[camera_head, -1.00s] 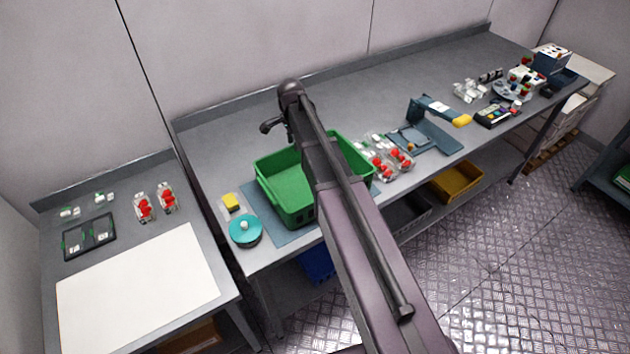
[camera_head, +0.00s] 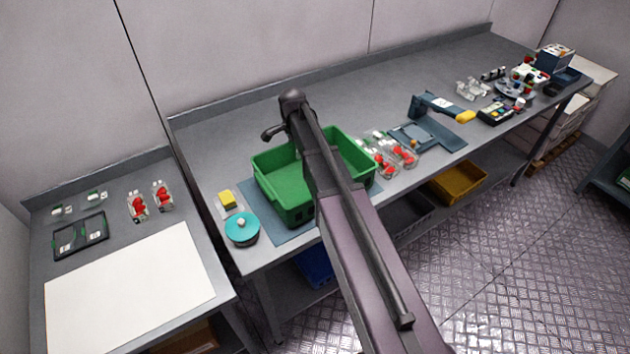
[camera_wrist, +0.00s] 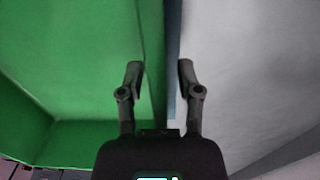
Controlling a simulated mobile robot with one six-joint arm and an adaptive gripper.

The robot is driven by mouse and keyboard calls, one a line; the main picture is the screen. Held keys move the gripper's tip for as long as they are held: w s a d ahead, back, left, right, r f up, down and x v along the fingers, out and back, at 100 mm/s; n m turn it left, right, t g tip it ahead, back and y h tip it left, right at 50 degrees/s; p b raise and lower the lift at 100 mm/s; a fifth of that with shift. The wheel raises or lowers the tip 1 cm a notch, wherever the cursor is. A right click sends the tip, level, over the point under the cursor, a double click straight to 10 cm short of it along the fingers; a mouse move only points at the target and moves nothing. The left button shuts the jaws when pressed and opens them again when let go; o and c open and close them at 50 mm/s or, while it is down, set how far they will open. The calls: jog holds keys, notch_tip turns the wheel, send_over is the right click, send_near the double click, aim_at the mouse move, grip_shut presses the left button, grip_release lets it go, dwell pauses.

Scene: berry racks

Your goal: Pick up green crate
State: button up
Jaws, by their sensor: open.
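The green crate (camera_head: 287,187) stands upright and empty-looking on a blue-grey mat (camera_head: 262,212) on the long bench. My arm crosses in front of its middle and hides part of it. In the wrist view the crate's green wall and inside (camera_wrist: 75,70) fill the left side. My gripper (camera_wrist: 158,68) is open there, its two fingers apart. The left finger shows over the green crate and the right finger over the grey surface, with the crate's edge between them. Nothing is seen held. I cannot tell whether the fingers touch the wall.
A teal round container (camera_head: 242,230) and a yellow block (camera_head: 227,198) sit left of the crate. Clear punnets with red berries (camera_head: 402,152) stand close on its right. A blue-grey scale-like device (camera_head: 440,120) is farther right. The bench behind the crate is clear.

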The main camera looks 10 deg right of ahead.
jog(key=shift+f, duration=0.2)
dwell(0.5)
grip_shut()
